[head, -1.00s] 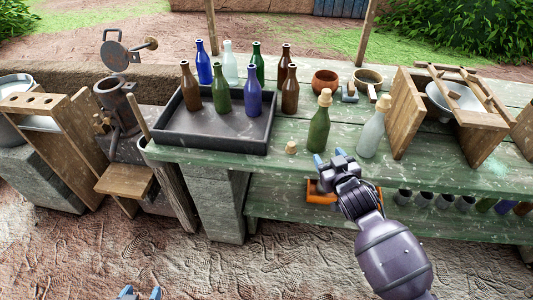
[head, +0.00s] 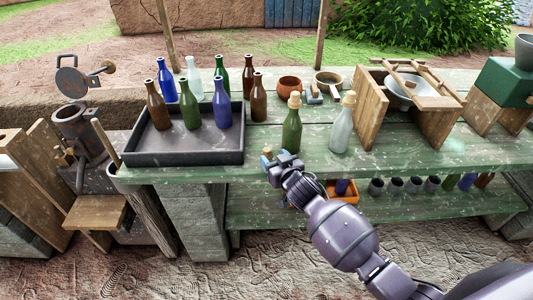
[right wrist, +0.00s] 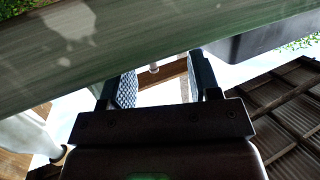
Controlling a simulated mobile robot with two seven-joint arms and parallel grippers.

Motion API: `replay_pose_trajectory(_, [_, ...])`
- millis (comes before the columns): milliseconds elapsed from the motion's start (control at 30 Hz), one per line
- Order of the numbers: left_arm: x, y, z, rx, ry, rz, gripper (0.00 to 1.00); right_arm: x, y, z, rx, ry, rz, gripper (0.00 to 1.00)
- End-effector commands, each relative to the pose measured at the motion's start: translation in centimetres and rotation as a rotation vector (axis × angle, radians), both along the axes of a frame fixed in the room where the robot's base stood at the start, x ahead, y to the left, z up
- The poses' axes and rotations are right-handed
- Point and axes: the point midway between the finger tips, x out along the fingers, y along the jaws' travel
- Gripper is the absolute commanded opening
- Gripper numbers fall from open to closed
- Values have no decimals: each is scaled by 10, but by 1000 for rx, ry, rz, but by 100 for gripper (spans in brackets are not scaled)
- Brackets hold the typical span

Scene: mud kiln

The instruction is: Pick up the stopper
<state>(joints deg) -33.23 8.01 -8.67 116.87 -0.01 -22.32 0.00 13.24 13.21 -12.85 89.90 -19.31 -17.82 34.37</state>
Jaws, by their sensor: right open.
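The stopper (head: 267,152) is a small tan cork standing on the green table near its front edge, left of the corked green bottle (head: 292,125). My right gripper (head: 281,156) is open at the front edge of the table, its fingertips close beside the stopper and partly covering it. In the right wrist view the two fingers (right wrist: 160,88) are spread apart. My left gripper is out of view.
A corked clear bottle (head: 342,127) stands right of the green one. A dark tray (head: 185,155) with several bottles lies to the left. A wooden stand (head: 437,125) with a bowl is at the right. An orange box (head: 343,190) sits on the lower shelf.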

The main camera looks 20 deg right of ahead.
Motion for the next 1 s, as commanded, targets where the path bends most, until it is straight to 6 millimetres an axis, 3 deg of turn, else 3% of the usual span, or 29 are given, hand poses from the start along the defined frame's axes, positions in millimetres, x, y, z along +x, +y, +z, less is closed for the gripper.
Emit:
replay_pose_trajectory(167, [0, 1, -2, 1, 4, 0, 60, 9, 1, -1, -1, -1, 1, 57])
replay_pose_trajectory(500, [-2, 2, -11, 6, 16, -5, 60, 48, 5, -7, -2, 2, 1, 57])
replay_pose_trajectory(867, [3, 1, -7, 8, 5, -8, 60, 54, 6, -5, -1, 0, 0, 57])
replay_pose_trajectory(1000, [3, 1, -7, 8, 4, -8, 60, 54, 6, -6, -1, 0, 0, 35])
